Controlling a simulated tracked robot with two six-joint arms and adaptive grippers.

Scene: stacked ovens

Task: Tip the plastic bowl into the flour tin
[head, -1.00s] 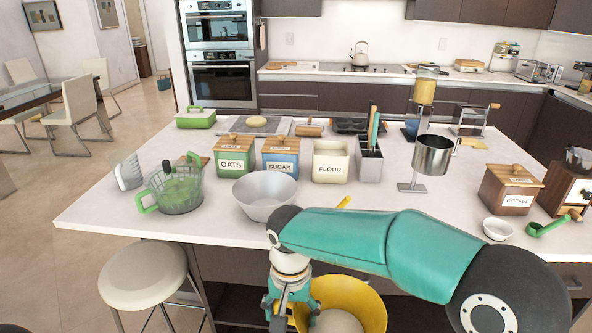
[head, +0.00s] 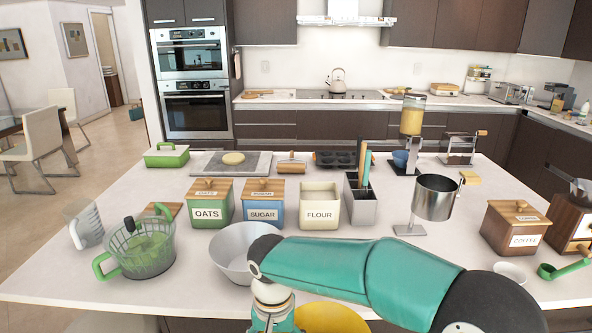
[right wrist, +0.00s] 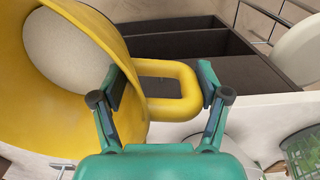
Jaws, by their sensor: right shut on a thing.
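The yellow plastic bowl (head: 335,318) is at the bottom edge of the head view, in front of the island, mostly cut off. My right gripper (right wrist: 165,88) is shut on the bowl's loop handle, as the right wrist view shows. Pale contents lie inside the bowl (right wrist: 125,45). The bowl looks tilted in the wrist view, but I cannot tell how far it really leans. The flour tin (head: 319,216) is a cream box labelled FLOUR on the island, with its top open. The bowl is apart from it. My left gripper is not in view.
The oats tin (head: 207,213) and sugar tin (head: 263,215) stand left of the flour tin, a utensil holder (head: 361,206) right of it. A metal bowl (head: 240,262) and green-handled strainer (head: 145,250) are nearer. A metal cup on a stand (head: 434,198) rises to the right.

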